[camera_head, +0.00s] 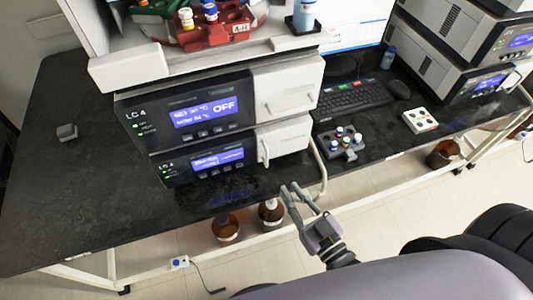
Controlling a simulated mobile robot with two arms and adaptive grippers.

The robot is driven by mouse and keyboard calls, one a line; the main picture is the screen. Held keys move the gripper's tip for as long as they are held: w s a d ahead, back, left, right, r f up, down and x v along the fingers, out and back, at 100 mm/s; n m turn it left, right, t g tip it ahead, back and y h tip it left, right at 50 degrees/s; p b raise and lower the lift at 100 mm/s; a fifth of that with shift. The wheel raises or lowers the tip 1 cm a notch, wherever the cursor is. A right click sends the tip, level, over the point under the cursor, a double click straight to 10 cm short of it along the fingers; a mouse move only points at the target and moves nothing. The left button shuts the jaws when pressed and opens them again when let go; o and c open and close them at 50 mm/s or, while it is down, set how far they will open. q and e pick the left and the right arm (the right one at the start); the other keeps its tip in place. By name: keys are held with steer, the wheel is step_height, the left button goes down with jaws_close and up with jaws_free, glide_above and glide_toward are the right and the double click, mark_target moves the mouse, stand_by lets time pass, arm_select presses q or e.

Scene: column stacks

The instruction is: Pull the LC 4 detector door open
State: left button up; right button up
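The LC 4 stack stands on the black bench at the left. Its upper unit (185,115) has a lit display reading OFF and a white door (287,90) at its right. The lower unit (200,163) has a smaller display and a white door (288,137) with an upright handle (264,150) near its left edge. Both doors look shut. I cannot read which unit is the detector. My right gripper (292,188) is below and right of the lower door, apart from it, empty, with its fingers spread. My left gripper is not in view.
A tray unit with a red vial rack (220,28) tops the stack. A keyboard (350,98), mouse (399,89) and vial block (340,143) lie to the right. Brown bottles (225,228) stand below the bench edge. A small grey object (67,131) lies on the left.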

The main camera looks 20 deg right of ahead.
mark_target(267, 165)
steer(key=p+x, duration=0.1)
steer(key=x, duration=1.1)
steer(key=shift+w+f+p, duration=0.1)
steer(key=shift+w+p, duration=0.05)
steer(key=shift+p, duration=0.2)
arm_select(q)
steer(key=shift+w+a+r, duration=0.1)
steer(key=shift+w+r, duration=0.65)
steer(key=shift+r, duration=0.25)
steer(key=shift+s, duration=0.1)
arm_select(e)
jaws_close()
